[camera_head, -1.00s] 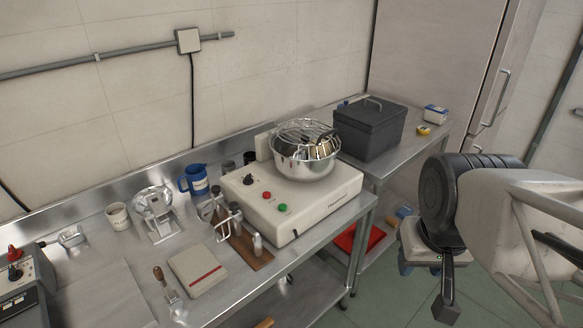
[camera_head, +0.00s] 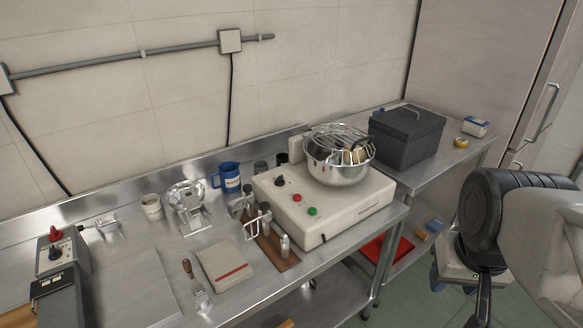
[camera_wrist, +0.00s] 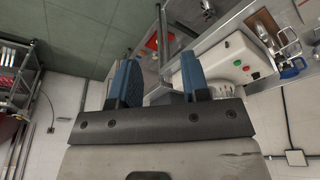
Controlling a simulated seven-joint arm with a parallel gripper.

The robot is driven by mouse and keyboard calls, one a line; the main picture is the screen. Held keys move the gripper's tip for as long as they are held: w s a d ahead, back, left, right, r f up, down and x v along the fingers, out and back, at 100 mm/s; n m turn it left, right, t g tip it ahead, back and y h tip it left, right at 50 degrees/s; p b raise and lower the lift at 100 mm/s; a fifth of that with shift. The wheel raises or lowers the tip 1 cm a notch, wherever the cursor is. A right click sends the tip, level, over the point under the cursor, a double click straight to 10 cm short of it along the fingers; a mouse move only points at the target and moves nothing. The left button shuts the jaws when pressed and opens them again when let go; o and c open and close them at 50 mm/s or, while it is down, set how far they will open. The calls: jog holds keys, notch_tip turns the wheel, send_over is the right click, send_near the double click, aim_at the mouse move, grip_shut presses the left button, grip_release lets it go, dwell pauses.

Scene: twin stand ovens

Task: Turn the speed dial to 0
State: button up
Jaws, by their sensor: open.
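A white bench machine (camera_head: 340,208) carries a shiny metal bowl with a wire guard (camera_head: 338,165). Its sloped front has a black dial (camera_head: 279,181), a red button (camera_head: 297,197) and a green button (camera_head: 312,211). The dial's setting is too small to read. The machine also shows in the wrist view (camera_wrist: 228,62), beyond the fingers. My gripper (camera_wrist: 160,82) is open and empty, its two blue fingers wide apart. It is away from the machine and touches nothing I can see. In the head view my arm is at the right edge.
A wooden rack with metal tools (camera_head: 272,245) and a notebook (camera_head: 225,265) lie before the machine. A blue mug (camera_head: 229,178) stands behind left. A control box with a red knob (camera_head: 56,236) is far left. A dark lidded box (camera_head: 407,138) is on the right bench.

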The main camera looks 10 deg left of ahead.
jog(key=shift+w, duration=0.1)
jog(key=shift+c, duration=0.3)
jog(key=w+a+r, duration=0.1)
jog(key=w+a, duration=0.4)
jog(key=w, duration=0.5)
jog(key=w+a+r+m+g, duration=0.1)
jog(key=w+a, duration=0.3)
jog(key=w, duration=0.6)
jog(key=w+a+r, duration=0.1)
jog(key=w+a, duration=0.4)
jog(key=w, duration=0.4)
jog(key=shift+m+g, duration=0.8)
jog(key=shift+m, duration=0.1)
jog(key=w+a+f, duration=0.5)
jog(key=w+a, duration=0.2)
jog(key=a, duration=0.1)
jog(key=w+a+f, duration=0.5)
jog(key=w+a, duration=0.2)
jog(key=a, duration=0.1)
jog(key=w+a+f, duration=0.5)
jog(key=w+a, duration=0.2)
jog(key=a, duration=0.1)
jog(key=shift+w+a+f, duration=0.15)
jog(key=shift+w+f, duration=0.15)
jog(key=shift+f, duration=0.05)
jog(key=shift+f, duration=0.1)
